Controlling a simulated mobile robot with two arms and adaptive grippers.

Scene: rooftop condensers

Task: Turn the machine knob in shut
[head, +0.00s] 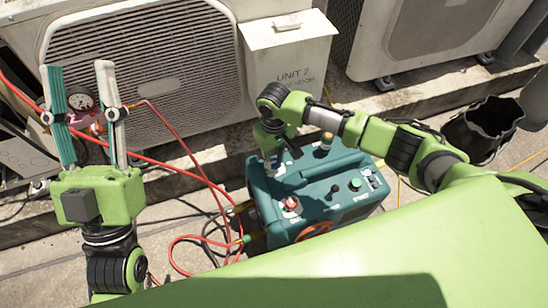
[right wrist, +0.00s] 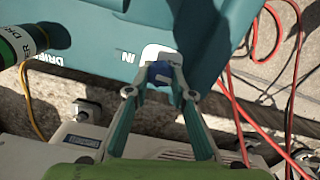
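The teal machine (head: 330,208) stands on the roof floor in the middle of the head view, and its top fills the upper part of the right wrist view (right wrist: 100,22). There a blue knob (right wrist: 160,72) sits on a white plate marked "IN". My right gripper (right wrist: 164,76) has its fingertips on both sides of the knob, seemingly closed on it. In the head view the right gripper (head: 271,168) reaches down to the machine's far left corner and hides the knob. My left gripper (head: 79,72) is open and empty, raised at the left.
A red gauge (head: 82,102) shows behind my left gripper. Red hoses (head: 190,160) run to the machine's left side. A black bucket (head: 482,130) stands at the right. A drier cylinder (right wrist: 20,40) is near the knob.

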